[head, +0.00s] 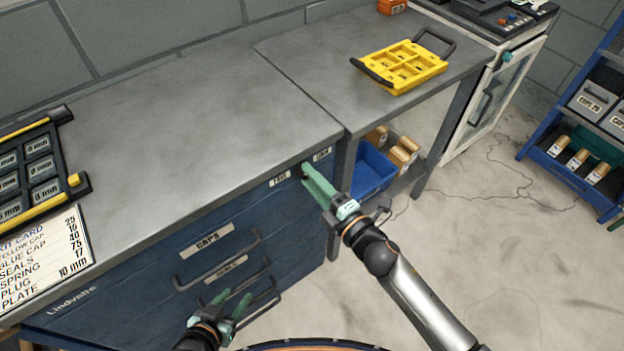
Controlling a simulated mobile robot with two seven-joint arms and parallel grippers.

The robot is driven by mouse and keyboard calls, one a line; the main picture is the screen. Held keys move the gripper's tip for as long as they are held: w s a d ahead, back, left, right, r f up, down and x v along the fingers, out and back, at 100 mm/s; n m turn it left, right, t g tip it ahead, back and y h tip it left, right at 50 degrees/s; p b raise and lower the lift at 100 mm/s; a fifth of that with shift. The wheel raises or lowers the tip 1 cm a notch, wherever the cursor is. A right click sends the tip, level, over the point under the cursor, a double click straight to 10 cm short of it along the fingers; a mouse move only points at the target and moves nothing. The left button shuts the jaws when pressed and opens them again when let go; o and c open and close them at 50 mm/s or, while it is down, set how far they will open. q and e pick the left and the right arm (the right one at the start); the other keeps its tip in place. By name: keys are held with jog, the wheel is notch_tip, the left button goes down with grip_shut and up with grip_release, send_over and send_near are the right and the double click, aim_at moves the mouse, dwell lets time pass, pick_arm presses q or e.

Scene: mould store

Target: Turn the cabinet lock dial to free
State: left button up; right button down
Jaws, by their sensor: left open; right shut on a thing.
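The blue drawer cabinet (130,285) stands under the grey worktop at left. Near its top right corner are two small white labels, one on the left (280,179) and one on the right (322,154); their print is too small to read surely. The dark lock dial (304,171) lies between them, mostly hidden by my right gripper. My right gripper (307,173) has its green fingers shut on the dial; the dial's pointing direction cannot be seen. My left gripper (232,301) is open and empty, low in front of the lower drawer handles.
Drawer handles (218,268) stick out from the cabinet front. A yellow tray (405,66) lies on the right worktop, above a blue bin (372,172). A parts case (30,172) and a printed card (42,256) are at left. The floor at right is mostly clear.

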jog(key=shift+n, duration=0.4)
jog(key=shift+c, duration=2.3)
grip_release()
jog(key=v, duration=1.2)
jog(key=shift+s+d+b, duration=0.15)
jog(key=shift+s+b, duration=0.1)
jog(key=shift+b, duration=0.2)
